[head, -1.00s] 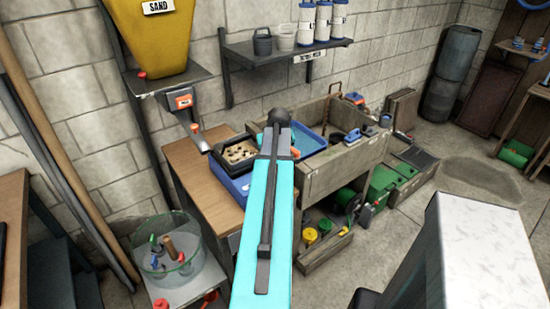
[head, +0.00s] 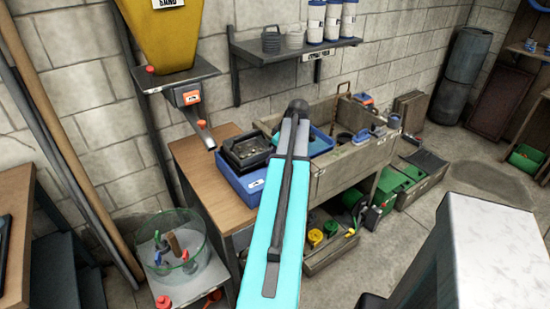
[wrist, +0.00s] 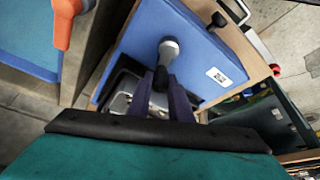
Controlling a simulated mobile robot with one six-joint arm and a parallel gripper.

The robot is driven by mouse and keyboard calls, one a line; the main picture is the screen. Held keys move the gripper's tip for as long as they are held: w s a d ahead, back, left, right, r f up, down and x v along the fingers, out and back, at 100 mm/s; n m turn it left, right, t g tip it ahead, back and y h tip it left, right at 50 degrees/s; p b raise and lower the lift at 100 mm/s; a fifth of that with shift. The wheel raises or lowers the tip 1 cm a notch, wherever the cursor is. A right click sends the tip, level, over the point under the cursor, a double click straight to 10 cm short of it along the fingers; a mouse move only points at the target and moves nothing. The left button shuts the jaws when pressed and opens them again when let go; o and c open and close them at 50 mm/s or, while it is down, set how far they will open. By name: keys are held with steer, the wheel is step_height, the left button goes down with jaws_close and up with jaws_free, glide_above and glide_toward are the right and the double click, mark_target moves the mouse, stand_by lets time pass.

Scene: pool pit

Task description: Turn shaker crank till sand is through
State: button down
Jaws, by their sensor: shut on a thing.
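The shaker (head: 250,150) is a black box on a blue tray (head: 243,186) at the wooden bench's right end. Its inside looks dark now, with a few small pale bits. My arm hides the crank and gripper in the head view. In the wrist view, my gripper (wrist: 163,92) has its fingers close together on the crank handle, whose grey rounded knob (wrist: 168,47) shows just beyond the fingertips, over the blue tray. Part of the shaker box shows behind the fingers. The yellow sand hopper (head: 165,35) stands above with its spout (head: 203,132) to the left of the shaker.
A wooden trough (head: 352,160) with tools stands right of the shaker. A glass bowl of tools (head: 170,250) is lower left. A shelf of buckets and bottles (head: 295,48) hangs on the wall. An orange handle (wrist: 65,22) shows in the wrist view. Open floor lies at right.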

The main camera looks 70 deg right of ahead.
steer(key=shift+a+n+y, duration=0.25)
steer(key=shift+n+y, duration=0.15)
steer(key=shift+n, duration=0.7)
steer(key=c, duration=1.6)
jaws_free()
steer(key=shift+r, duration=0.15)
steer(key=shift+b+v, duration=1.25)
steer(key=shift+v, duration=5.5)
